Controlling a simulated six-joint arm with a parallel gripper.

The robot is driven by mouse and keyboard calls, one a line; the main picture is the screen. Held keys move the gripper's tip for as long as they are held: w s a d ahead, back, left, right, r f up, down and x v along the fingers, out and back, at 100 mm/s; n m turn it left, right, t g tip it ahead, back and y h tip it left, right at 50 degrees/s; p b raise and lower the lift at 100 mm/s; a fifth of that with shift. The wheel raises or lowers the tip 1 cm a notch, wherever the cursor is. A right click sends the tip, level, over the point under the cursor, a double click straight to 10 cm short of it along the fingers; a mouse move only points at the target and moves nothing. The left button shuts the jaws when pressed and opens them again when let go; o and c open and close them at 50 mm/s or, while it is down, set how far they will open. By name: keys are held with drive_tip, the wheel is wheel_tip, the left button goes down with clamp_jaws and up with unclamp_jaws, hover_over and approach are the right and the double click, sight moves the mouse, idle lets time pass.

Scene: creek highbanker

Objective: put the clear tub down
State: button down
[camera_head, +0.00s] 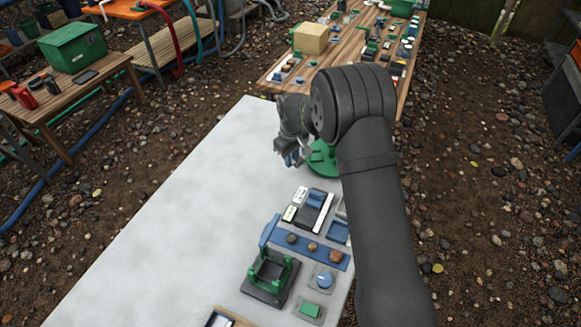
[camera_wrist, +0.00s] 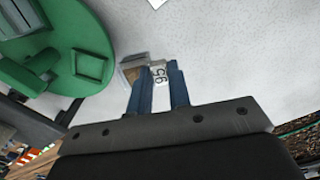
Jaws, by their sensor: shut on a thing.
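My gripper (camera_wrist: 158,88) has two blue fingers, shut on a small pale box with a white label, which I take to be the clear tub (camera_wrist: 159,73). The label reads upside down or sideways. A brownish-grey face of it shows beside the left finger. In the head view my gripper (camera_head: 291,160) is over the far part of the pale table (camera_head: 190,200), just left of a green round stand. The tub is too small and covered there to make out. I cannot tell whether the tub touches the table.
The green round stand (camera_wrist: 40,25) with a square green frame (camera_wrist: 88,66) is close at left in the wrist view. On the near right of the table are a blue strip with round pieces (camera_head: 302,249), a green cradle (camera_head: 270,277) and several small trays. The table's left side is bare.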

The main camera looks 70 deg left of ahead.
drive_tip(key=shift+f, duration=2.05)
drive_tip(key=c, duration=1.3)
unclamp_jaws()
drive_tip(key=shift+f, duration=0.1)
drive_tip(key=shift+c, duration=0.2)
wheel_tip(320, 180, up, 12)
drive_tip(key=shift+r, duration=0.15)
wheel_tip(320, 180, down, 12)
drive_tip(key=shift+f, duration=0.1)
drive_tip(key=shift+r, duration=1.85)
